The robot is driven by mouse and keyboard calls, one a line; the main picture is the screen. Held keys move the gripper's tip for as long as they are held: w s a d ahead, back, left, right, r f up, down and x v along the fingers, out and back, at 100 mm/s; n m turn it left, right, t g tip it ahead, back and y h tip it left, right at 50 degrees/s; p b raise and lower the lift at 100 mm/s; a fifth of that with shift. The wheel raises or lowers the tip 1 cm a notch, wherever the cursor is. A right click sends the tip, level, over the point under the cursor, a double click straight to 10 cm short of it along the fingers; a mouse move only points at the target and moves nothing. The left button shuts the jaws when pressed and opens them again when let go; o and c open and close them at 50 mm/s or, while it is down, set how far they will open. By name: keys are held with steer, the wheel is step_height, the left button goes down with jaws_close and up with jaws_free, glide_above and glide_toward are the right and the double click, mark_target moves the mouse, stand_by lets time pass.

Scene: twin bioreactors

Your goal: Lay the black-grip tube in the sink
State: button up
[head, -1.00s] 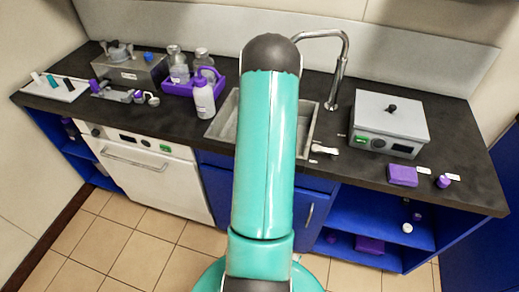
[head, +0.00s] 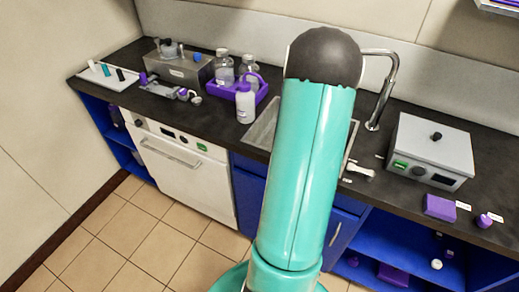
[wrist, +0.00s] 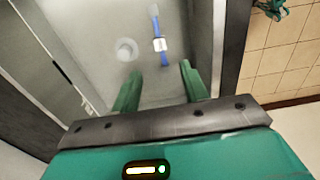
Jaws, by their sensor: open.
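In the wrist view my gripper (wrist: 160,85) is open, its two green fingers apart over the grey sink basin (wrist: 95,25), with nothing between them. A thin blue tube-like piece with a white band (wrist: 158,44) lies on the basin floor, beyond the fingertips. In the head view my arm covers most of the sink (head: 262,125) and the gripper is hidden. A small black-topped piece (head: 121,74) stands on the white rack (head: 98,78) at the far left, beside a teal one.
A purple tray (head: 228,99) with bottles stands left of the sink, with a white bottle (head: 245,104) in front. The tap (head: 386,90) rises behind the sink. A grey lidded bath (head: 430,148) and a purple box (head: 439,207) are on the right.

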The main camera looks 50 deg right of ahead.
steer(key=w+a+r+t+h, duration=0.1)
steer(key=w+a+r, duration=0.35)
steer(key=a, duration=0.35)
steer(key=w+a+r, duration=0.4)
steer(key=a+r, duration=0.2)
steer(key=a, duration=0.2)
steer(key=w+a+r+t+h, duration=0.1)
steer(key=w+a+r, duration=0.3)
steer(key=a+r, duration=0.3)
steer(key=s+a+r+t, duration=0.1)
steer(key=s+a, duration=0.2)
steer(key=a, duration=0.5)
steer(key=s+a+r+m+t+y, duration=0.1)
steer(key=s+a+r, duration=0.1)
steer(key=a, duration=0.7)
steer(key=s+a+r+t+y, duration=0.1)
steer(key=s+a+r, duration=0.1)
steer(key=a, duration=0.7)
steer(key=shift+s+m+t, duration=0.3)
steer(key=shift+s+m, duration=0.1)
steer(key=shift+s, duration=0.45)
steer(key=shift+r, duration=0.1)
